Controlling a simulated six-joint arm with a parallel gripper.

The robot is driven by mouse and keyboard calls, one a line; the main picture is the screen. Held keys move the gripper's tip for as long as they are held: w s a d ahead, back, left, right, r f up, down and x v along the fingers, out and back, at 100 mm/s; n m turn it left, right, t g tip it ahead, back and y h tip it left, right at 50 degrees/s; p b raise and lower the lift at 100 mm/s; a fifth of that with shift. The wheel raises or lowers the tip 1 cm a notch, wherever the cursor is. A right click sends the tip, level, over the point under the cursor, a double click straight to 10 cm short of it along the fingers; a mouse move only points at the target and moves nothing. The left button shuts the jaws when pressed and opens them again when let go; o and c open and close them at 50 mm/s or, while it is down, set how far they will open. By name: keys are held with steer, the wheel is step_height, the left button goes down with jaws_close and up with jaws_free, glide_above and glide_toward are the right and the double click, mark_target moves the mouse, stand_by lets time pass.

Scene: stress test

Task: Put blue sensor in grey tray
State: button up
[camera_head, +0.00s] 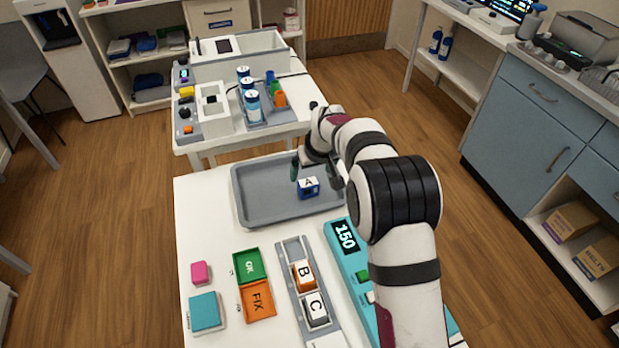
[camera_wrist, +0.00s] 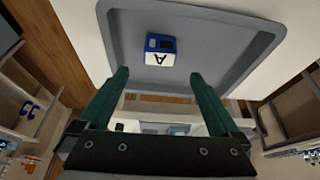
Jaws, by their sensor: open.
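The blue sensor (camera_head: 308,188) is a small blue block with a white top marked A. It rests on the floor of the grey tray (camera_head: 250,206), right of the tray's middle. In the wrist view the blue sensor (camera_wrist: 160,44) lies beyond the fingertips, inside the grey tray (camera_wrist: 230,40). My gripper (camera_head: 312,172) is at the tray, close to the sensor. The wrist view shows my gripper (camera_wrist: 158,78) with its two green fingers wide apart and nothing between them. The sensor is apart from both fingers there.
A grey rack (camera_head: 285,262) holds an orange block B (camera_head: 303,274) and a white-topped block C (camera_head: 316,308). Green OK (camera_head: 250,265) and orange FIX (camera_head: 257,300) bins, a pink block (camera_head: 201,272) and a teal block (camera_head: 206,312) lie left. A teal device (camera_head: 345,238) reads 150.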

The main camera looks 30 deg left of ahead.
steer(key=s+d+r+m, duration=0.2)
steer(key=s+d+r, duration=0.15)
steer(key=d, duration=0.25)
steer(key=s+d+r+m+g+h, duration=0.1)
steer(key=s+d+r+m, duration=0.15)
steer(key=d+r, duration=0.3)
steer(key=s+d+r+m, duration=0.1)
steer(key=s+d+r, duration=0.3)
steer(key=d, duration=0.3)
steer(key=s+d+m+g, duration=0.1)
steer(key=s+d+m, duration=0.3)
steer(key=s, duration=0.8)
steer(key=s+d+f+m+g, duration=0.1)
steer(key=s+d+m, duration=0.4)
steer(key=s+d, duration=0.4)
steer(key=s, duration=0.3)
steer(key=shift+s+f, duration=0.2)
steer(key=shift+s, duration=0.05)
